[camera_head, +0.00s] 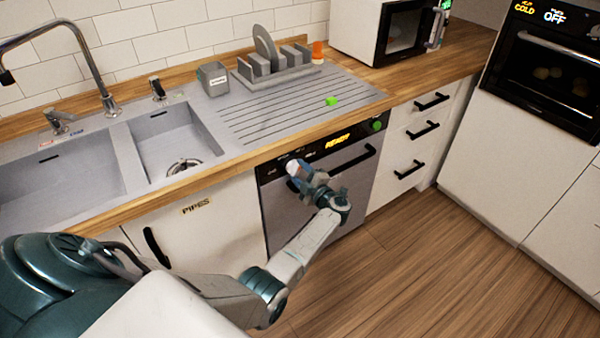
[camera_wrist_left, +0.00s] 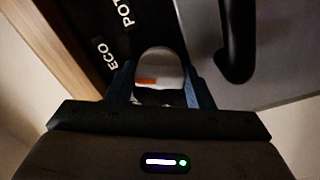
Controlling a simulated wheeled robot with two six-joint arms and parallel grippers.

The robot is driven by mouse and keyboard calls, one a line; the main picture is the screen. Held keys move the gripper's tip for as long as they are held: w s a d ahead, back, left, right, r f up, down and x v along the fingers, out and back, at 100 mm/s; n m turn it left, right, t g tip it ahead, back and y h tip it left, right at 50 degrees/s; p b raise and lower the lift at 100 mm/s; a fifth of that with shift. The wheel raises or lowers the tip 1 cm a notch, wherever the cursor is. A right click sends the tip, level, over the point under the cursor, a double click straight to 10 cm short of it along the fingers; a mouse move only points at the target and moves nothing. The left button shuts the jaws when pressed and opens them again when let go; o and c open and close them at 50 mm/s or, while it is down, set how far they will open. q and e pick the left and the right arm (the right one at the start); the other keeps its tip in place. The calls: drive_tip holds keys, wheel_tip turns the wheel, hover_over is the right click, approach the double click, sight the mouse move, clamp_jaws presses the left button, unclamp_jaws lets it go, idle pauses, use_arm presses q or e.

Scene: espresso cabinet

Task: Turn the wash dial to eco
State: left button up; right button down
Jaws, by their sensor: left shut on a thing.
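The dishwasher (camera_head: 355,183) has a black control panel with a lit "READY" text (camera_head: 337,141). My left gripper (camera_head: 294,168) is at the left part of this panel. In the left wrist view, its two fingers (camera_wrist_left: 160,82) are shut on the round pale wash dial (camera_wrist_left: 160,59), one on each side. An orange mark shows on the dial between the fingers. The label ECO (camera_wrist_left: 112,60) is to the left of the dial, with a cut-off label starting "POT" (camera_wrist_left: 125,12) above it. The dial's other labels are hidden. My right gripper is not in view.
The black dishwasher handle (camera_wrist_left: 238,45) is close to the right of the fingers in the wrist view. The wooden counter edge (camera_head: 240,165) runs above the panel. A green button (camera_head: 377,125) sits at the panel's right end. The floor (camera_head: 420,260) at the right is clear.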

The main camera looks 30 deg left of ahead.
use_arm(q)
drive_tip(key=o, duration=1)
drive_tip(key=b+v, duration=0.2)
drive_tip(key=v, duration=0.8)
drive_tip(key=shift+s+d, duration=0.15)
drive_tip(key=shift+d, duration=0.2)
drive_tip(key=shift+f, duration=0.1)
